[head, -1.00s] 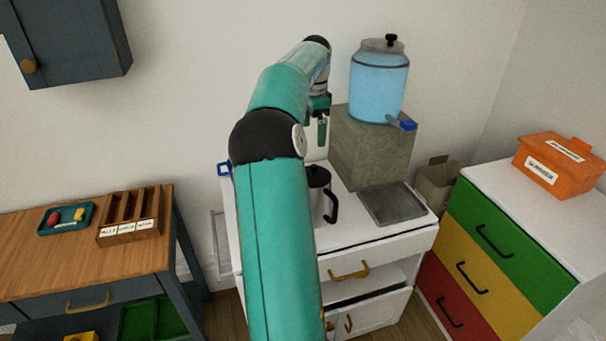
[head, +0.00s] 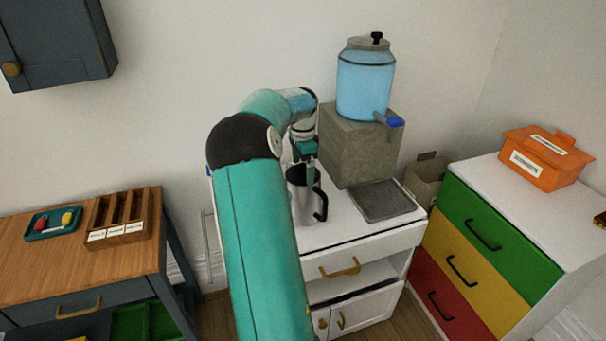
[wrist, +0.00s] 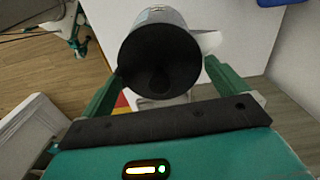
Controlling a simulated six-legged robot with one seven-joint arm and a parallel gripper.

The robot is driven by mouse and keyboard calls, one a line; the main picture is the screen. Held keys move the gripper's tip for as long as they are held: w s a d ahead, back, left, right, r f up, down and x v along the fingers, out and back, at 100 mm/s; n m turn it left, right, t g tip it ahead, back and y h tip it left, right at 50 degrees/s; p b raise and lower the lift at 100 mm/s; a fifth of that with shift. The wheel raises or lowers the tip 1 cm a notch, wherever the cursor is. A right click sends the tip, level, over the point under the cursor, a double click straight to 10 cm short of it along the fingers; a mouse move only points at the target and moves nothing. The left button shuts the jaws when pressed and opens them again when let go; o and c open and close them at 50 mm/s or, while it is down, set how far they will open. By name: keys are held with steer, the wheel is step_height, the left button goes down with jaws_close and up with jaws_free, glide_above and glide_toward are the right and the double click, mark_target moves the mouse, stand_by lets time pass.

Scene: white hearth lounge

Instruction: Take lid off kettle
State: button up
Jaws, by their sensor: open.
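The kettle (head: 303,207) stands upright on the white counter, a grey body with a black handle on its right. Its black lid (wrist: 160,62) shows from above in the wrist view, with a dark knob (wrist: 159,82) near its lower edge. My gripper (head: 308,172) is just above the kettle in the head view. In the wrist view its two green fingers (wrist: 158,85) are apart, one on each side of the lid. I cannot tell whether they touch it. The arm hides part of the counter left of the kettle.
A blue water dispenser (head: 364,85) sits on a grey block (head: 358,150) behind and right of the kettle. A grey tray (head: 380,201) lies on the counter (head: 345,226) to the right. A coloured drawer unit (head: 480,235) with an orange box (head: 546,157) stands farther right.

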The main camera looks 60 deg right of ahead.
steer(key=shift+s, duration=0.1)
steer(key=c, duration=1.7)
steer(key=shift+f, duration=0.1)
steer(key=c, duration=0.3)
steer(key=shift+c, duration=0.2)
